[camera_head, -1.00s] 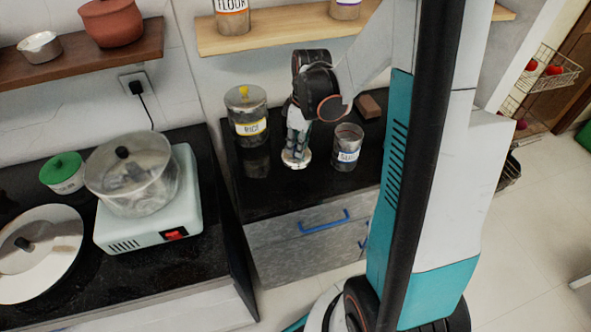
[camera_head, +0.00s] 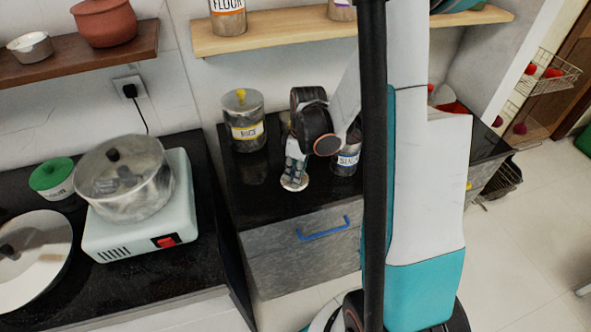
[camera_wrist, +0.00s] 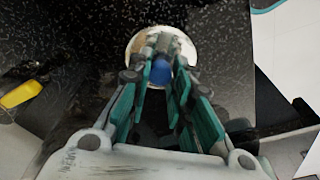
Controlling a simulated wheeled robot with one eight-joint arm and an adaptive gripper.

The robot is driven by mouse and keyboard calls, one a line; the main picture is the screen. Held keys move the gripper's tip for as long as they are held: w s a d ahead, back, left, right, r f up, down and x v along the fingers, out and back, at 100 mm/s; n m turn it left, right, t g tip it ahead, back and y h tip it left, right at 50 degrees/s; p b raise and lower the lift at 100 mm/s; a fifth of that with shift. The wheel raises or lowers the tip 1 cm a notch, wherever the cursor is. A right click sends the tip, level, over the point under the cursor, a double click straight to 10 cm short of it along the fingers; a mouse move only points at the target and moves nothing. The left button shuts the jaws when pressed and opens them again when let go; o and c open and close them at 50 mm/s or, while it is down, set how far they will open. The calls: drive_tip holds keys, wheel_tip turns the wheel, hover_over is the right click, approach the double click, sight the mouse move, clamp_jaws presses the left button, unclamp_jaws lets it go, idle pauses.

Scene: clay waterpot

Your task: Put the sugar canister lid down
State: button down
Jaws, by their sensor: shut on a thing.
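My gripper (camera_head: 295,168) points down over the dark counter, its fingers shut on the blue knob of the sugar canister lid (camera_head: 293,184). The lid is a small round pale metal disc, seen just under the fingertips and close to the counter top; I cannot tell whether it touches. The wrist view shows my gripper (camera_wrist: 162,75) with the blue knob between its fingers and the lid (camera_wrist: 186,47) beyond them. The sugar canister (camera_head: 345,164), with a blue-edged label, stands just right of my gripper. My arm hides its top.
The rice canister (camera_head: 243,122), with a yellow knob, stands at the back left of the counter (camera_head: 262,195). The counter is clear in front of it. A pot (camera_head: 125,180) sits on a hotplate at the left. A wooden shelf (camera_head: 290,38) runs above.

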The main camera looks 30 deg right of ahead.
drive_tip(key=shift+f, duration=0.15)
drive_tip(key=c, duration=1.4)
unclamp_jaws()
drive_tip(key=shift+c, duration=0.2)
wheel_tip(320, 180, up, 12)
drive_tip(key=s+p, duration=0.1)
drive_tip(key=p, duration=0.3)
drive_tip(key=shift+d, duration=0.4)
